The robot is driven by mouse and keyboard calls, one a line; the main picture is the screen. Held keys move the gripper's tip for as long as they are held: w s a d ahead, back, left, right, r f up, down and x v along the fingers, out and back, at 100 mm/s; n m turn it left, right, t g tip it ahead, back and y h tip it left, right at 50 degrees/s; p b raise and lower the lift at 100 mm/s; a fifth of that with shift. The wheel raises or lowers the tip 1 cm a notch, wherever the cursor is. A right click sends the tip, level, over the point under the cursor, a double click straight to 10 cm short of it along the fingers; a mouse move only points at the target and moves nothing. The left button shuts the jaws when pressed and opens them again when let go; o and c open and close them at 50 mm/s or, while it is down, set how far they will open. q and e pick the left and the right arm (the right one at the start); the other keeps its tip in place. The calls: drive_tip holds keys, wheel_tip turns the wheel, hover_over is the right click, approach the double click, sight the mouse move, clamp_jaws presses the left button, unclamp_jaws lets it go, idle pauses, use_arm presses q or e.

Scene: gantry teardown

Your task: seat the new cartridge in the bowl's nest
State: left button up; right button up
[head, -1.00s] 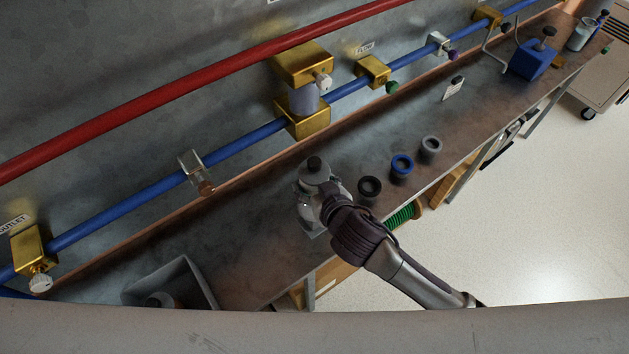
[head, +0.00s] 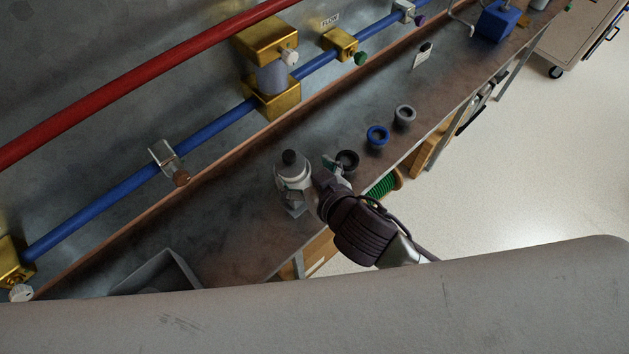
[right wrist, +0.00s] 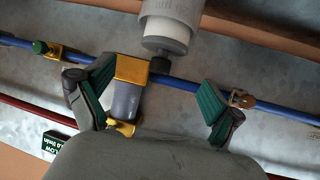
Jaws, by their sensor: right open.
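A light grey cylinder with a paler collar and a black knob stands upright on the bench in the head view (head: 291,172). I take it to be the new cartridge. A pale, partly see-through base (head: 295,207) shows under it; I cannot tell how deep it sits there. My right gripper (head: 324,182) is just right of it, open. In the right wrist view the cylinder (right wrist: 168,28) lies beyond the open, green-padded fingers (right wrist: 158,88), with no finger seen touching it. My left gripper is not in view.
A black cup (head: 347,160), a blue cup (head: 377,135) and a grey cup (head: 404,115) stand along the bench edge. A grey bin (head: 165,272) is at the lower left. A brass-headed housing (head: 265,45) sits on the blue pipe (head: 215,127) behind.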

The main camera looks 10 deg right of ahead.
drive_tip(key=shift+v, duration=2.4)
drive_tip(key=s+d+f+m+g+h, duration=0.1)
drive_tip(key=s+d+f+g+h, duration=0.1)
drive_tip(key=s+d+f+g, duration=0.35)
drive_tip(key=s+d+f+m+g+h, duration=0.25)
drive_tip(key=s+d+f, duration=0.4)
drive_tip(key=d, duration=0.45)
wheel_tip(320, 180, down, 28)
drive_tip(key=n+g+b, duration=0.1)
drive_tip(key=b, duration=0.3)
drive_tip(key=s+d+f+g+b, duration=0.1)
drive_tip(key=s+d+f+b, duration=0.1)
drive_tip(key=s+f, duration=1.5)
wheel_tip(320, 180, down, 3)
drive_tip(key=shift+s+d+r+b, duration=0.2)
drive_tip(key=shift+s+d+b, duration=0.15)
drive_tip(key=shift+d, duration=0.05)
